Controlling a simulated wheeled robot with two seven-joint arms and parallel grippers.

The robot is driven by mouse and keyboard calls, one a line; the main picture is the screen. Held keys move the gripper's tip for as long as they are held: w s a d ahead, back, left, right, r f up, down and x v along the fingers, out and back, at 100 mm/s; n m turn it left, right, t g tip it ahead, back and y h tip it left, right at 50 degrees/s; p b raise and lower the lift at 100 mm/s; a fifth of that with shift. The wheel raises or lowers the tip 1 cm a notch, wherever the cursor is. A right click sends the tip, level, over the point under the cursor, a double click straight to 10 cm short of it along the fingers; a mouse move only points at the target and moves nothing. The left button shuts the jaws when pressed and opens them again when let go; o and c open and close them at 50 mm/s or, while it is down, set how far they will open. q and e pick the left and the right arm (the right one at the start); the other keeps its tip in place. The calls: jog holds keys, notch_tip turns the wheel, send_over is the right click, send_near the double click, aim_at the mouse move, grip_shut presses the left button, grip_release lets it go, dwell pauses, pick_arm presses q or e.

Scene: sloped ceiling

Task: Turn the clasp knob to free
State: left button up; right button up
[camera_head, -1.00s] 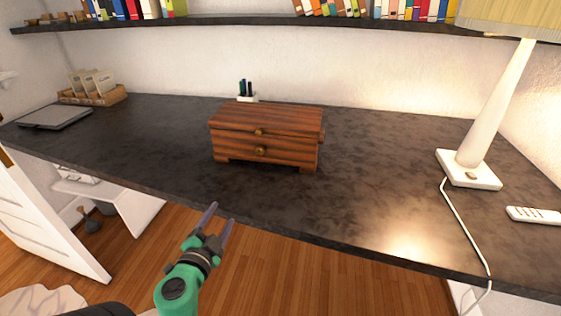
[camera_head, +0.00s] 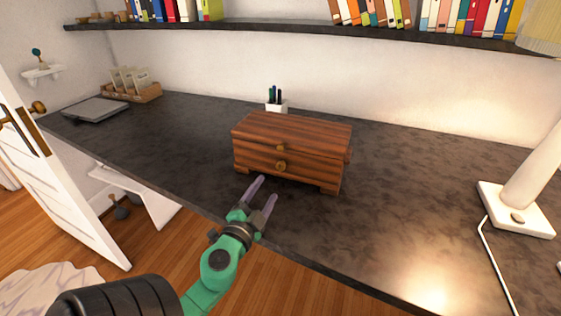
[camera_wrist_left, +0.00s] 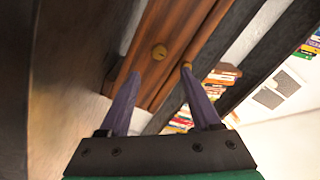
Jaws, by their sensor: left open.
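A reddish-brown wooden box (camera_head: 292,148) with short feet stands on the dark desk in the head view. In the left wrist view the open fingers (camera_wrist_left: 157,92) frame the box front (camera_wrist_left: 172,50). My right gripper is not in view.
The dark desktop (camera_head: 400,200) is clear to the right of the box. A white lamp (camera_head: 517,205) with its cord stands at the far right. A white pen holder (camera_head: 276,105) stands behind the box. A shelf of books (camera_head: 300,29) hangs above.

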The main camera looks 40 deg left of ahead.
aim_at(280, 168)
pick_arm(q)
jog(key=p+x, duration=0.2)
jog(key=x, duration=0.8)
jog(key=shift+a, duration=0.1)
jog(key=shift+w+a+f, duration=0.1)
jog(key=shift+w+a, duration=0.05)
jog(key=shift+w, duration=0.2)
grip_shut()
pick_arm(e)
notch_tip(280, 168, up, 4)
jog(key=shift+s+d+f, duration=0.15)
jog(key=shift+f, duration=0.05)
